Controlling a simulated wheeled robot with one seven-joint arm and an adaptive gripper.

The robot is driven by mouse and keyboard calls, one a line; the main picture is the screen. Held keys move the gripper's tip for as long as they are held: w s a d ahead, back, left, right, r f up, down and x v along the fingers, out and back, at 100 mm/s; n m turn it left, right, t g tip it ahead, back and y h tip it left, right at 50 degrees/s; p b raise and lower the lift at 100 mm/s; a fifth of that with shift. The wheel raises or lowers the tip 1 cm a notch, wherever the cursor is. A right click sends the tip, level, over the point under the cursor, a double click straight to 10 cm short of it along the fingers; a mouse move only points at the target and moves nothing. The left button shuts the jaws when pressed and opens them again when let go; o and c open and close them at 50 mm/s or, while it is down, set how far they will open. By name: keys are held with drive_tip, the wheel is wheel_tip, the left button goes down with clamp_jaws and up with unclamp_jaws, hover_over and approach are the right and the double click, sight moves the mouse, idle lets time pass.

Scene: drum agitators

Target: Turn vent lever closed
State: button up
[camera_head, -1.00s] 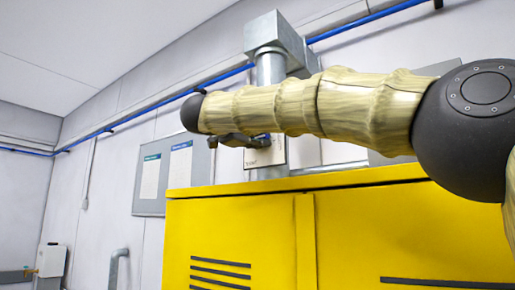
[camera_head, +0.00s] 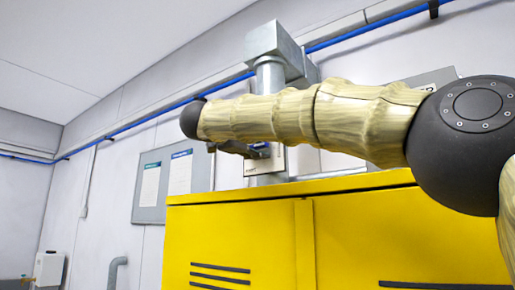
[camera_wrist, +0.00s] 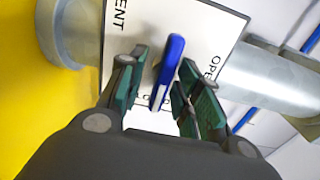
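The blue vent lever (camera_wrist: 167,72) stands in front of a white label plate (camera_wrist: 205,30) that reads "OPEN" and a partly covered "...ENT". My gripper (camera_wrist: 158,80) is open, with green-padded fingers on both sides of the lever. A gap shows on each side; contact is not clear. In the head view my gripper (camera_head: 240,148) is at the plate, largely hidden under my forearm.
A grey vent pipe (camera_head: 270,75) rises behind the plate to a square duct (camera_head: 275,40). A yellow cabinet (camera_head: 245,235) stands below my arm. A blue wall line (camera_head: 345,37) runs behind. A board with papers (camera_head: 175,180) hangs at left.

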drive_tip(key=shift+w, duration=0.1)
drive_tip(key=v, duration=1.2)
idle(0.5)
